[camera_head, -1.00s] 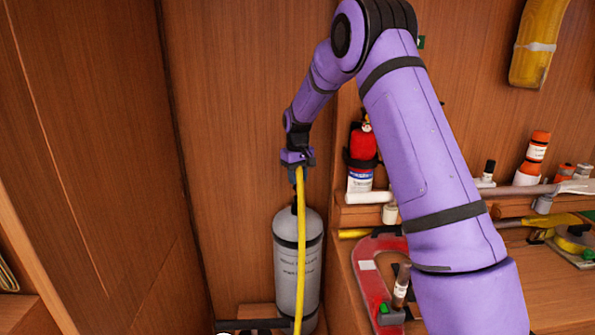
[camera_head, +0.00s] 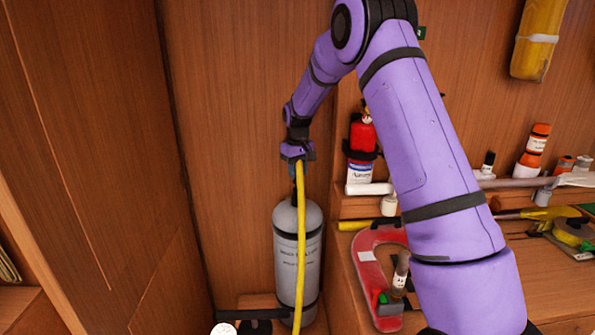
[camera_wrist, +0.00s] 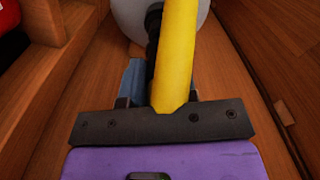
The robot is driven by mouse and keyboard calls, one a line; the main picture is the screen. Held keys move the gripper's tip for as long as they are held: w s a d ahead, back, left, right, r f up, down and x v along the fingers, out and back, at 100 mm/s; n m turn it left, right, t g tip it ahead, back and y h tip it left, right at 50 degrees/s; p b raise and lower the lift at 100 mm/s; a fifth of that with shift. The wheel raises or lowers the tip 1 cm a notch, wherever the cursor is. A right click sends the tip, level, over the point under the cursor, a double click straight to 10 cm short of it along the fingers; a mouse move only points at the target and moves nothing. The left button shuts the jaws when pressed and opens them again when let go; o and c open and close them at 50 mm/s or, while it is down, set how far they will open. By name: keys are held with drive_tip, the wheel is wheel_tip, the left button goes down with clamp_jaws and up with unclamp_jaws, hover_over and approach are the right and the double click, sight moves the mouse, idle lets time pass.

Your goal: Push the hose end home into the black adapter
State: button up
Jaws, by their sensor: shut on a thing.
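My gripper (camera_head: 294,172) points down just above the top of a grey cylinder (camera_head: 298,250). It is shut on the yellow hose (camera_head: 300,255), which runs down in front of the cylinder; the hose also fills the middle of the wrist view (camera_wrist: 175,55). A dark ribbed piece (camera_wrist: 153,25) shows beside and partly behind the hose in the wrist view, towards the cylinder's top; it may be the black adapter. The hose end is hidden at the jaws, so I cannot tell whether it touches or sits in that piece.
Wooden walls stand close behind and to the left. A red fire extinguisher (camera_head: 361,150) is right of my gripper. A bench at right holds a red curved tool (camera_head: 370,262), bottles and a pipe. A dark bracket (camera_head: 245,314) and white round thing (camera_head: 223,329) lie low.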

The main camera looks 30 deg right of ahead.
drive_tip(key=shift+f, duration=1.15)
drive_tip(key=o, duration=1.3)
drive_tip(key=shift+r, duration=0.1)
drive_tip(key=shift+r, duration=2.4)
